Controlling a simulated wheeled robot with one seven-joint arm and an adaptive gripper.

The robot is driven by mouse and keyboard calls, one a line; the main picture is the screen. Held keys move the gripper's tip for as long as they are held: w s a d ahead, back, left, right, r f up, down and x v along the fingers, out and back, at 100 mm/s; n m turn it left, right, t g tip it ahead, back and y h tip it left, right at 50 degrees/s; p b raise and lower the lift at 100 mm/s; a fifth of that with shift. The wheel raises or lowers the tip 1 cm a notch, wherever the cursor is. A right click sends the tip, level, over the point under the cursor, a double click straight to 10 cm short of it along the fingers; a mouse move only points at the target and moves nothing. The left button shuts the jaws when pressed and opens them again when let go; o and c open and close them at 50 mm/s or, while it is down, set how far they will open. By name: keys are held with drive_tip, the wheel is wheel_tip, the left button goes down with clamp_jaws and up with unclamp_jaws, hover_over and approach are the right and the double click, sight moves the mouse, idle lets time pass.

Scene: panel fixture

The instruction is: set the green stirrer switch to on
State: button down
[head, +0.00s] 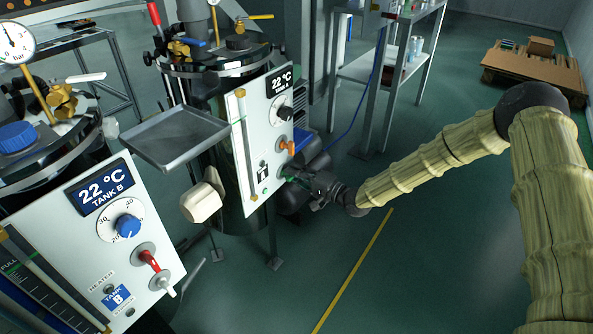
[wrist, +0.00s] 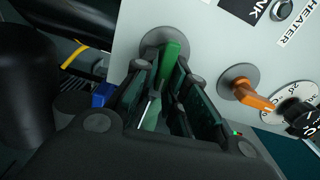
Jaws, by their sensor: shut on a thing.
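The green stirrer switch (wrist: 171,60) is a green lever on a round grey base on the pale panel (wrist: 215,45) in the wrist view. My gripper (wrist: 163,88) is shut on the lever, with one finger on each side of it. In the head view my gripper (head: 296,180) reaches the lower right of the far tank's white panel (head: 258,125). The switch is mostly hidden there behind the fingers. I cannot read any position mark beside it.
An orange switch (wrist: 252,97) and a black dial (wrist: 298,112) sit close beside my gripper on the same panel. A nearer Tank B panel (head: 80,245) has a blue dial and red switch. A grey tray (head: 175,137) stands between the tanks. Floor is clear below my arm.

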drive_tip(key=shift+s+a+m, duration=0.1)
drive_tip(key=shift+a+m, duration=0.1)
drive_tip(key=shift+m, duration=0.3)
drive_tip(key=c, duration=1.5)
unclamp_jaws()
drive_tip(key=shift+a+f, duration=0.1)
drive_tip(key=shift+d, duration=0.2)
drive_tip(key=shift+d, duration=0.1)
drive_tip(key=v, duration=1.1)
drive_tip(key=shift+s+d, duration=0.2)
drive_tip(key=shift+d, duration=0.15)
